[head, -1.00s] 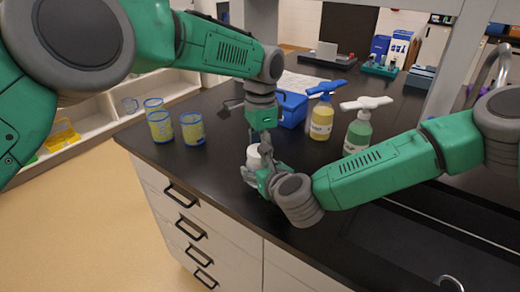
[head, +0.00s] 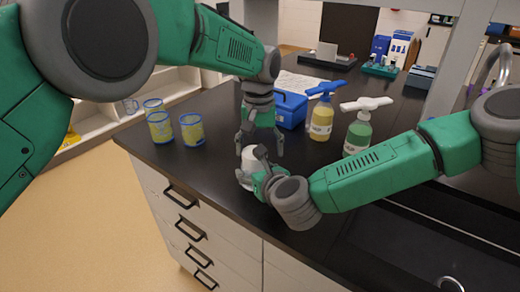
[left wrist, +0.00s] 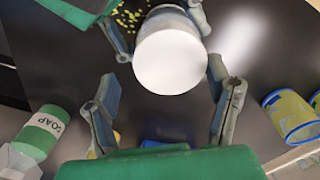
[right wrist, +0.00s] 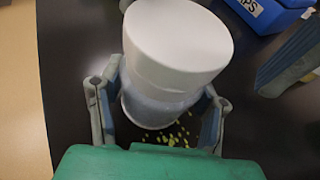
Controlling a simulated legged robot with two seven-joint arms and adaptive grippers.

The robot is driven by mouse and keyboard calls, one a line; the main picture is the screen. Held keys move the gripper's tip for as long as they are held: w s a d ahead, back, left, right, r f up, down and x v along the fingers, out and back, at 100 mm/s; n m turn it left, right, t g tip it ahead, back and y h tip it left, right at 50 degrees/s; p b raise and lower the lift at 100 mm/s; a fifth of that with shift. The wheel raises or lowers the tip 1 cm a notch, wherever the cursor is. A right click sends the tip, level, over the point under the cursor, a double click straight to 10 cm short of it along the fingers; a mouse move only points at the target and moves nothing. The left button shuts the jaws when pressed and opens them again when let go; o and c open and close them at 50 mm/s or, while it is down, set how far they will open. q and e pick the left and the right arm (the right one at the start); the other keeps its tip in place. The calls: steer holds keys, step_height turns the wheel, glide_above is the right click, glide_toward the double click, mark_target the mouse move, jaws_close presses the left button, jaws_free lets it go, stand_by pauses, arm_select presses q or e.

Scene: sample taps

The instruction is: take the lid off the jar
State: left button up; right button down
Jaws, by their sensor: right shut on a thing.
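The white jar (right wrist: 155,105) stands in my right gripper (head: 252,170), whose fingers are shut on its body from both sides. Its white lid (right wrist: 180,38) sits on top, with a seam below it in the right wrist view. The lid shows as a white disc in the left wrist view (left wrist: 170,62). The far side of the jar is hidden.
Small yellow specks (right wrist: 172,138) show against the dark counter by the jar. Yellow cups with blue rims (head: 160,127) stand left. A blue box (head: 290,108), a yellow bottle (head: 321,122) and a green soap bottle (head: 358,135) stand behind. The counter's front edge is close.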

arm_select(q)
steer(key=shift+a+r, duration=0.1)
steer(key=shift+r, duration=0.05)
arm_select(e)
steer(key=shift+w+d, duration=0.15)
steer(key=shift+d, duration=0.1)
arm_select(q)
steer(key=shift+o, duration=0.3)
step_height(320, 180, up, 4)
steer(key=shift+s+r, duration=0.1)
steer(key=shift+r, duration=0.05)
arm_select(e)
steer(key=shift+d, duration=0.1)
arm_select(q)
steer(key=m, duration=0.2)
steer(key=r+m, duration=0.1)
steer(key=m, duration=0.2)
steer(key=shift+s+r, duration=0.2)
arm_select(e)
steer(key=shift+f, duration=0.1)
arm_select(q)
steer(key=m, duration=0.2)
steer(key=r+m, duration=0.1)
steer(key=m, duration=0.2)
steer(key=shift+a+r+m, duration=0.1)
steer(key=shift+r+m, duration=0.3)
steer(key=shift+f, duration=0.2)
step_height(320, 180, down, 7)
steer(key=shift+f, duration=0.2)
